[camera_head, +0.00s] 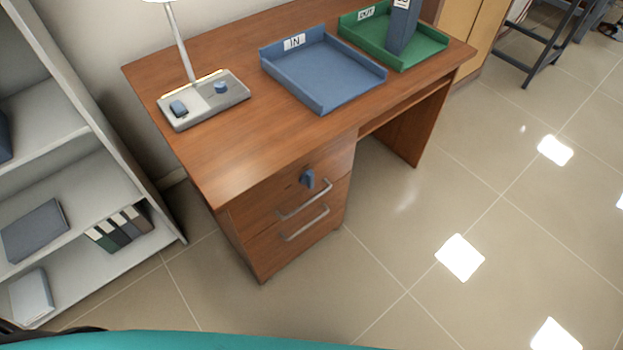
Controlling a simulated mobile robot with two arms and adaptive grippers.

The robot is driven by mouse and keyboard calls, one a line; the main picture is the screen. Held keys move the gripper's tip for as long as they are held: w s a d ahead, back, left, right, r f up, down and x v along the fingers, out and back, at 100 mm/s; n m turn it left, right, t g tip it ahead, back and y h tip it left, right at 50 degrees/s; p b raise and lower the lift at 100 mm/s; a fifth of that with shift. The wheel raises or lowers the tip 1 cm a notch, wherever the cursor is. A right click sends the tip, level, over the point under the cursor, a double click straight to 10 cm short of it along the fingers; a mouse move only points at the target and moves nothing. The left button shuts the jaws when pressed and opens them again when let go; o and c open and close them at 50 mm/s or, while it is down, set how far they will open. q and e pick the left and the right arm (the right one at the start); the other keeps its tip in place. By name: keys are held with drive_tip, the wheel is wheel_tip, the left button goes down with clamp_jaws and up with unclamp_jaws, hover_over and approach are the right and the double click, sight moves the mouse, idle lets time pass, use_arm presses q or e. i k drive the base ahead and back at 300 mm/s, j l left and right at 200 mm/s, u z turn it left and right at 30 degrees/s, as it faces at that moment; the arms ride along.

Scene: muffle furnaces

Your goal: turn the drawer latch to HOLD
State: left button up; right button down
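The drawer latch (307,179) is a small blue-grey knob on the upper front of the wooden desk's drawer pedestal. It stands out from the drawer front above two metal handles. Any HOLD marking is too small to read, so I cannot tell which setting the latch is at. The upper drawer handle (305,200) and the lower drawer handle (305,223) are silvery bars, and the drawers look shut. Neither of my grippers is in the head view.
The desk (245,160) carries a lamp base (205,100), a blue IN tray (335,100) and a green OUT tray (425,58) holding a dark blue upright object. A grey shelf (100,190) stands at left.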

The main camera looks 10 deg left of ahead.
sight(306, 178)
drive_tip(key=u, duration=0.6)
drive_tip(key=i+l+u, duration=0.1)
drive_tip(key=l+u, duration=1.15)
